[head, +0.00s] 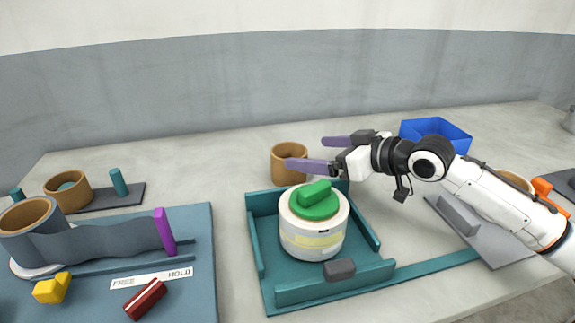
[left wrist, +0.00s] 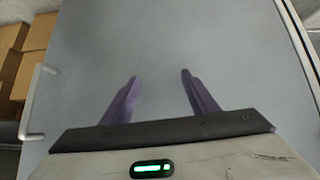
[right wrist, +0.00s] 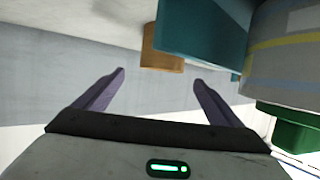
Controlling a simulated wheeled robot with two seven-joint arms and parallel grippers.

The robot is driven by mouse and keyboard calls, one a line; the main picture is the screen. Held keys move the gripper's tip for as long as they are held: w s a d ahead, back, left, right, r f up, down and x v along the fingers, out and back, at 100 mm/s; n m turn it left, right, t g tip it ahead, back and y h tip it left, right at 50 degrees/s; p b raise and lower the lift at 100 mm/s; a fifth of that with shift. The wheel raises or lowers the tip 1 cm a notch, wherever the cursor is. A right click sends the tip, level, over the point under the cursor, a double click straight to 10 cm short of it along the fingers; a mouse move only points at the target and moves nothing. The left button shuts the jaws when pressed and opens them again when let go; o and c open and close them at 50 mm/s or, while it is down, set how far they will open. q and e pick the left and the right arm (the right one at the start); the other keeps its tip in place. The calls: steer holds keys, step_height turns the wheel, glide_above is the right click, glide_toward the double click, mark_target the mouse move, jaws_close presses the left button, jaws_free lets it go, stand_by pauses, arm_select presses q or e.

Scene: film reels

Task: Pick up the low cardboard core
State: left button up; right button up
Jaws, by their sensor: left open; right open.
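A low brown cardboard core (head: 284,176) stands upright on the grey table, just behind the teal tray. It also shows in the right wrist view (right wrist: 160,58), partly behind the teal tray wall. My right gripper (head: 306,152) is open and empty, its purple fingers pointing left. One finger overlaps the core's right side in the head view; I cannot tell whether they touch. In the right wrist view my right gripper (right wrist: 159,77) has the core beyond its fingertips. My left gripper (left wrist: 158,80) is open and empty over a plain grey surface, out of the head view.
The teal tray (head: 258,240) holds a white reel (head: 310,243) topped by a green knob (head: 314,200). Another brown core (head: 68,192) stands at left by a teal peg (head: 119,182). A blue bin (head: 435,135) stands at back right. The table behind the tray is mostly clear.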

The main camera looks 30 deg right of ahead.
mark_target(277, 151)
steer(key=x, duration=0.8)
steer(key=shift+w+a, duration=0.1)
steer(key=shift+a, duration=0.05)
steer(key=c, duration=1.1)
